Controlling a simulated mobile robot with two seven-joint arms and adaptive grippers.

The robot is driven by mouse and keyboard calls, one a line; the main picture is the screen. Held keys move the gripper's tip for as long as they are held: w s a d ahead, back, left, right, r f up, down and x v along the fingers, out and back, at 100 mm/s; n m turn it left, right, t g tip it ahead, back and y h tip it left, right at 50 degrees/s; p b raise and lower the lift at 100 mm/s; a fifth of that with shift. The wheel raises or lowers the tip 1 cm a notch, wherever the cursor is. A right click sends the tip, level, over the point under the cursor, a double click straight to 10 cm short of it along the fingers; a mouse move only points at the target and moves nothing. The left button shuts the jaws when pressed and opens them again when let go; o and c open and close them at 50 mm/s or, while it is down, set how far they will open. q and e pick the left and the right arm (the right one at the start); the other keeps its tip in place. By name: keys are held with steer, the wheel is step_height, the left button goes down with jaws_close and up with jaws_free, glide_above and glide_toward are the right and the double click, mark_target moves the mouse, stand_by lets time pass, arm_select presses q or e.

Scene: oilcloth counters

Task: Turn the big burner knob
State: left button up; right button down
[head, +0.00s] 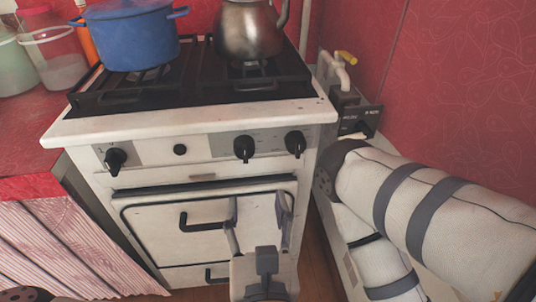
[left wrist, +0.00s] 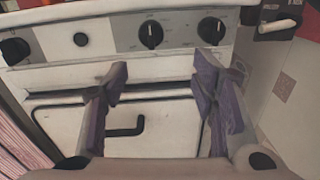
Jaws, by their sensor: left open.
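The white stove front carries three black knobs: a left knob (head: 115,160), a middle knob (head: 244,148) and a right knob (head: 295,143). I cannot tell by marking which one is the big burner knob. In the left wrist view the middle knob (left wrist: 151,34) and right knob (left wrist: 211,29) have pointers roughly vertical. My left gripper (head: 258,208) is open and empty, in front of the oven door, below the middle and right knobs and apart from them. Its fingers (left wrist: 162,72) are spread wide in the left wrist view. My right gripper is not in view.
A blue pot (head: 131,36) and a metal kettle (head: 247,30) stand on the stove grates. The oven door has a black handle (head: 197,222). A small black button (head: 180,150) sits between the knobs. A pipe with a yellow valve (head: 346,57) is at the right wall.

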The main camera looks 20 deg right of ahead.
mark_target(245, 155)
arm_select(q)
steer(key=shift+n+y, duration=0.3)
steer(key=shift+n, duration=0.3)
steer(key=x, duration=0.8)
steer(key=a+r+x, duration=0.1)
steer(key=x, duration=0.3)
steer(key=shift+w, duration=0.35)
steer(key=shift+d, duration=0.1)
steer(key=c, duration=1.1)
